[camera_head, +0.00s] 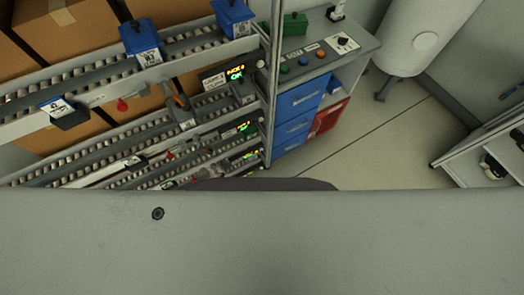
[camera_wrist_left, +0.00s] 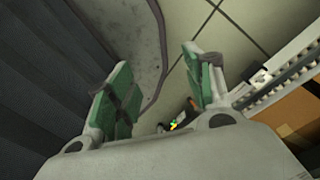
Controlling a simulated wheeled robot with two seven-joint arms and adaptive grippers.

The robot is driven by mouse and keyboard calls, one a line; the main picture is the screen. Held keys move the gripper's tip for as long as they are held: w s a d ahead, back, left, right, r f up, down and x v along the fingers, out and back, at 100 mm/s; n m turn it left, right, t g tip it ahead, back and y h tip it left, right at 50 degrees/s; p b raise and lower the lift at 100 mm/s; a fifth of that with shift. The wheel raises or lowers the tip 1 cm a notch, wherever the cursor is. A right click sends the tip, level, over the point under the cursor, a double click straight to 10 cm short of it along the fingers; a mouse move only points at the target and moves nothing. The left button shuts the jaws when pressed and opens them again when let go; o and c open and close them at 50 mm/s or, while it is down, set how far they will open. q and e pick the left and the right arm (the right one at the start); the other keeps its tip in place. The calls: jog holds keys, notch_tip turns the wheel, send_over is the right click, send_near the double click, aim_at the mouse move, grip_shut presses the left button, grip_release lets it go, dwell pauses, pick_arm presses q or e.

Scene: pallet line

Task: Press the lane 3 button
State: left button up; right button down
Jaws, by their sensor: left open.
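Roller lanes stand as a stacked rack at the left of the head view. Lit displays sit at their right ends: an upper one (camera_head: 236,76), a second (camera_head: 243,127) and a third (camera_head: 244,156) below it. I cannot tell which is lane 3, and its button is too small to make out. My left gripper (camera_wrist_left: 158,60) is open and empty, with green pads on its two fingers. In the left wrist view a small lit display (camera_wrist_left: 173,125) shows beyond the palm, partly hidden by it. Neither gripper shows in the head view.
A bench (camera_head: 325,58) with coloured buttons and blue drawers (camera_head: 298,98) stands right of the rack. A white tank (camera_head: 425,35) and a shelf (camera_head: 490,145) are farther right, with clear floor (camera_head: 375,150) between. A grey surface blocks the head view's lower part.

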pick_arm(q)
grip_shut()
jog(key=shift+a, duration=0.1)
dwell(1.2)
